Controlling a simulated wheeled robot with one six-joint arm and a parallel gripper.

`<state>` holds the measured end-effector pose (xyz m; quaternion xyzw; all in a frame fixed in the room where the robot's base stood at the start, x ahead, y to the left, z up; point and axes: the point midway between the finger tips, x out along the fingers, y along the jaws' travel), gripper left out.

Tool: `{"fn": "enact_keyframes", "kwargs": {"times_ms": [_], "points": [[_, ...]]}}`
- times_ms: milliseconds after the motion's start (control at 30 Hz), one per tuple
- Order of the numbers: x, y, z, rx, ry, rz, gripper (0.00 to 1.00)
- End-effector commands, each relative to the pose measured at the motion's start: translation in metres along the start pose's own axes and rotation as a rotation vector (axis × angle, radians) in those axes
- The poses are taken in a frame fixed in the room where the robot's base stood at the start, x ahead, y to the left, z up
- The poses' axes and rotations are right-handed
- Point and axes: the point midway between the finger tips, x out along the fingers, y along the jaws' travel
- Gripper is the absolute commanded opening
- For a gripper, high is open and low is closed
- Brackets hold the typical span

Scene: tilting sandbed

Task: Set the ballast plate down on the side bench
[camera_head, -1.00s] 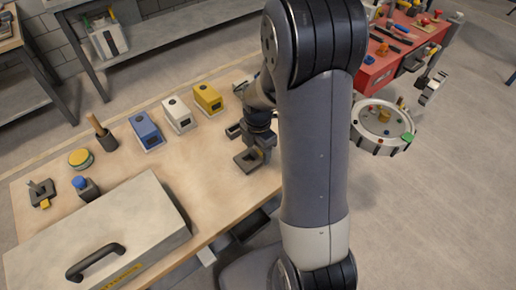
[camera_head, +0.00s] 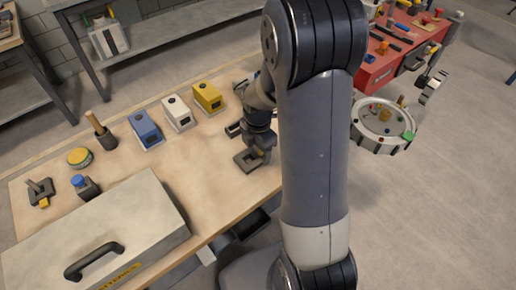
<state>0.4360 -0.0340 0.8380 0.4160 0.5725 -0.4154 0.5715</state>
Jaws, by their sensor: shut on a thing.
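A dark, flat, square piece (camera_head: 249,161) at the right end of the wooden-topped bench (camera_head: 190,205) looks like the ballast plate. My gripper (camera_head: 256,146) is low over this end of the bench, to the left of my arm's large grey link. It is shut on the dark piece. The fingers are small and dark here, so their exact grip is hard to see. I cannot tell whether the plate touches the bench top or hangs just above it. My arm link hides the area to the right of the gripper.
Blue (camera_head: 145,130), white (camera_head: 178,115) and yellow (camera_head: 207,97) boxes stand left of the gripper. A large grey case (camera_head: 110,230) fills the bench front. A round tray with small items (camera_head: 384,125) and a red workbench (camera_head: 376,70) are right of my arm.

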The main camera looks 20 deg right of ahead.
Motion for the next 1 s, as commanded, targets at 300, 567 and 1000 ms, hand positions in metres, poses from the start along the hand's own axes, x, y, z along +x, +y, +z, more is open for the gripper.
{"fn": "enact_keyframes", "kwargs": {"times_ms": [300, 567, 1000], "points": [[0.0036, 0.0003, 0.0001, 0.0, 0.0, 0.001, 0.38], [0.0033, 0.0003, 0.0001, 0.0, 0.0, 0.001, 0.63], [0.0035, 0.0001, 0.0, 0.0, 0.0, 0.0, 0.87]]}}
